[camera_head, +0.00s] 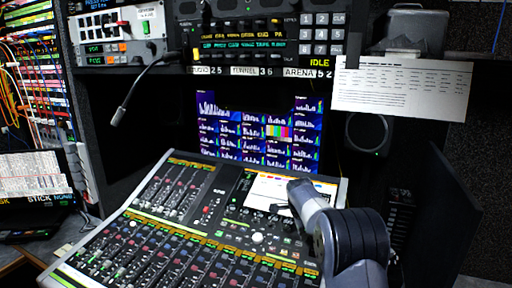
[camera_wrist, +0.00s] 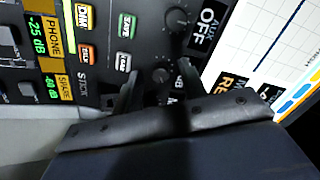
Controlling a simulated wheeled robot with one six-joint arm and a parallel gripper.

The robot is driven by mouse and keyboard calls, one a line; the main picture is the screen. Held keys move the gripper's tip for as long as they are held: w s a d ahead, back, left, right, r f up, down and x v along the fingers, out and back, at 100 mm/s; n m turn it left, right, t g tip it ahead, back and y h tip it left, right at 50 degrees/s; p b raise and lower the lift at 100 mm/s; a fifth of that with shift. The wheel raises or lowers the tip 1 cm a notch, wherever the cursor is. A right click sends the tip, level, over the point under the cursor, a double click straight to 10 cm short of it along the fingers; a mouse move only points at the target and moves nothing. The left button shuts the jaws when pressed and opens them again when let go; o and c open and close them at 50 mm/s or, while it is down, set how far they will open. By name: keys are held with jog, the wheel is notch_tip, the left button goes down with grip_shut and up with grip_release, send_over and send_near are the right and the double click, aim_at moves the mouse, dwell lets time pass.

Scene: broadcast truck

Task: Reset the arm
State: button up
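My gripper (camera_head: 277,209) reaches in from the lower right of the head view, low over the right part of the mixing console (camera_head: 62,272). In the wrist view, the two dark fingers of my gripper (camera_wrist: 157,80) stand apart with console surface showing between them. Nothing is held between them. The fingertips are close above the panel near buttons and knobs. I cannot tell whether they touch it. The grey wrist and dark banded joint of my arm hide the console's right edge.
A lit monitor (camera_head: 240,130) stands behind the console, under a rack panel (camera_head: 265,35) reading IDLE. A microphone (camera_head: 119,116) on a gooseneck hangs at left. A paper sheet (camera_head: 402,88) hangs at upper right above a round speaker (camera_head: 367,133). A dark panel (camera_head: 440,205) stands right of my arm.

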jog(key=v, duration=1)
jog(key=x, duration=1)
jog(key=shift+f, duration=0.2)
jog(key=shift+r+n+p, duration=0.25)
jog(key=shift+n+p, duration=0.05)
jog(key=shift+p, duration=0.05)
jog(key=n+p, duration=0.2)
jog(key=n, duration=0.2)
jog(key=shift+r, duration=0.1)
jog(key=n+p, duration=0.2)
jog(key=n, duration=0.1)
jog(key=shift+p, duration=0.4)
jog(key=n+p, duration=0.4)
jog(key=b+v, duration=0.2)
jog(key=v, duration=0.8)
jog(key=shift+s+b, duration=0.15)
jog(key=shift+b, duration=0.15)
jog(key=shift+r, duration=0.1)
